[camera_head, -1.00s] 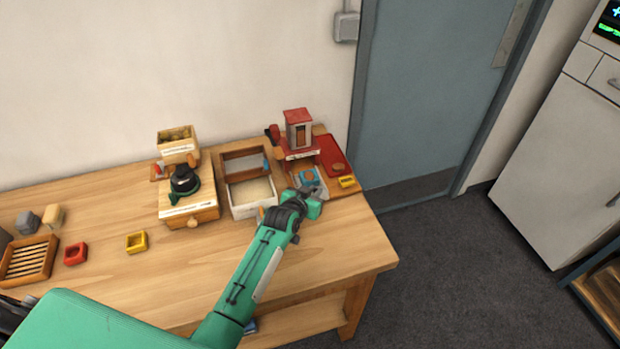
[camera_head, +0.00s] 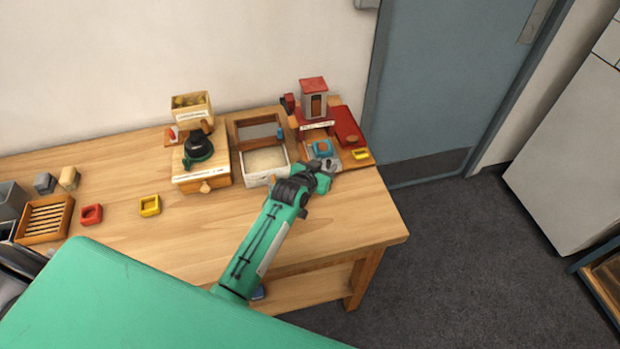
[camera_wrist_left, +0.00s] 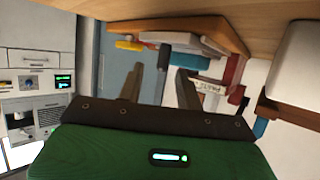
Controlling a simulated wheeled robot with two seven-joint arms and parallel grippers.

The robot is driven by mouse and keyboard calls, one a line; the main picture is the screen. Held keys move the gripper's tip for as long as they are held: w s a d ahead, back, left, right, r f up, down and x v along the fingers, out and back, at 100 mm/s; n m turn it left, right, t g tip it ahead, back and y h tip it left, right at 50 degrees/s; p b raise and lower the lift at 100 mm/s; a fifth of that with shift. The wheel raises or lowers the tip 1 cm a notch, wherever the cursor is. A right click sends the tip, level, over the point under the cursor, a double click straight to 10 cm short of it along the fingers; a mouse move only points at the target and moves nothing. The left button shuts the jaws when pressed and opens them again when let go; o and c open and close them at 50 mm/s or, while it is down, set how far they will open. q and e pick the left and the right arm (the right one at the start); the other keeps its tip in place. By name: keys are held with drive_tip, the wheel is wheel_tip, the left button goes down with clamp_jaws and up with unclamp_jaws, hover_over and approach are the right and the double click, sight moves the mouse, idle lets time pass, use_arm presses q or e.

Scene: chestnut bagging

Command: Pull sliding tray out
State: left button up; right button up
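The red stand with a small house-shaped top (camera_head: 314,100) is at the back right of the table. A pale tray (camera_head: 306,148) lies low at its front, with a blue piece (camera_head: 322,148) on it; a pale grey slab, likely this tray, shows in the left wrist view (camera_wrist_left: 178,40). My left gripper (camera_head: 328,165) is at the front edge of this tray and partly hides it. My right gripper is not in view.
Left of the stand are a white-walled box (camera_head: 268,178) and a wooden device with a black knob (camera_head: 198,148). A yellow block (camera_head: 361,154) lies right of the tray. The table's front right (camera_head: 360,215) is clear.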

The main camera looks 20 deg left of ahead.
use_arm(q)
drive_tip(key=b+v, duration=0.2)
drive_tip(key=v, duration=1)
idle(1.0)
